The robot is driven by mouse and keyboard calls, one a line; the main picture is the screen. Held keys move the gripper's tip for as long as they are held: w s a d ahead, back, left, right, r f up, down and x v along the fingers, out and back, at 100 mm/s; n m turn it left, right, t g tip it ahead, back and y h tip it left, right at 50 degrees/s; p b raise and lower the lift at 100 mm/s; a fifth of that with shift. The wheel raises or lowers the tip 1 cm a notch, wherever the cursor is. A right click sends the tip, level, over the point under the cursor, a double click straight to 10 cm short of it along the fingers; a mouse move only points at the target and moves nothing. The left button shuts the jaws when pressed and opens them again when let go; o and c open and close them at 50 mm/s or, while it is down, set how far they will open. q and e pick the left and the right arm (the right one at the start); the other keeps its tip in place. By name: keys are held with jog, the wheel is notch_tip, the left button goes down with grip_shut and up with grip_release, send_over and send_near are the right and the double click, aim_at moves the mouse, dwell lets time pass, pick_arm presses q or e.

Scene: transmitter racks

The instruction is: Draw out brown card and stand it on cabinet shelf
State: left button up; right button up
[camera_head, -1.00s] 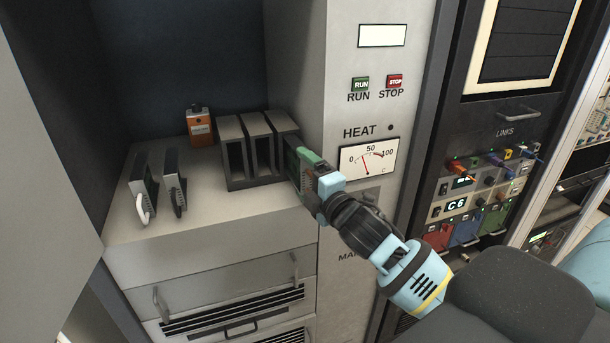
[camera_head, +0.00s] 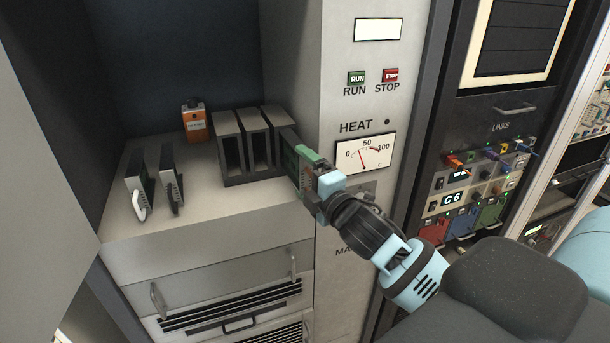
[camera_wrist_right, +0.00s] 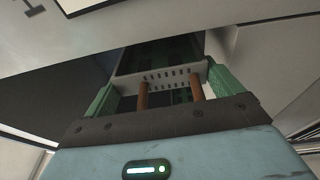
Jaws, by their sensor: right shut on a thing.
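The brown card shows in the right wrist view as a pale vented front plate (camera_wrist_right: 160,75) with two brown handle posts and a dark green board behind it. In the head view the green board (camera_head: 289,153) stands upright at the right-hand end of the dark card rack (camera_head: 232,182), partly out of it. How much is still inside is hidden. My right gripper (camera_head: 312,172) is shut on the card's brown handle, one green finger on each side, also in the wrist view (camera_wrist_right: 165,92). The cabinet shelf (camera_head: 200,205) is pale grey. My left gripper is not in view.
Two cards stand on the shelf at left, one with a white handle (camera_head: 137,192), one with a dark handle (camera_head: 171,185). An orange box (camera_head: 194,122) stands behind. The HEAT panel (camera_head: 364,110) rises close beside my gripper. The shelf front before the rack is clear.

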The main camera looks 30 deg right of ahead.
jog(key=shift+s, duration=0.1)
jog(key=shift+s+a, duration=0.25)
jog(key=shift+s, duration=0.8)
jog(key=shift+s+a, duration=0.25)
jog(key=shift+s, duration=0.8)
jog(key=shift+r, duration=0.1)
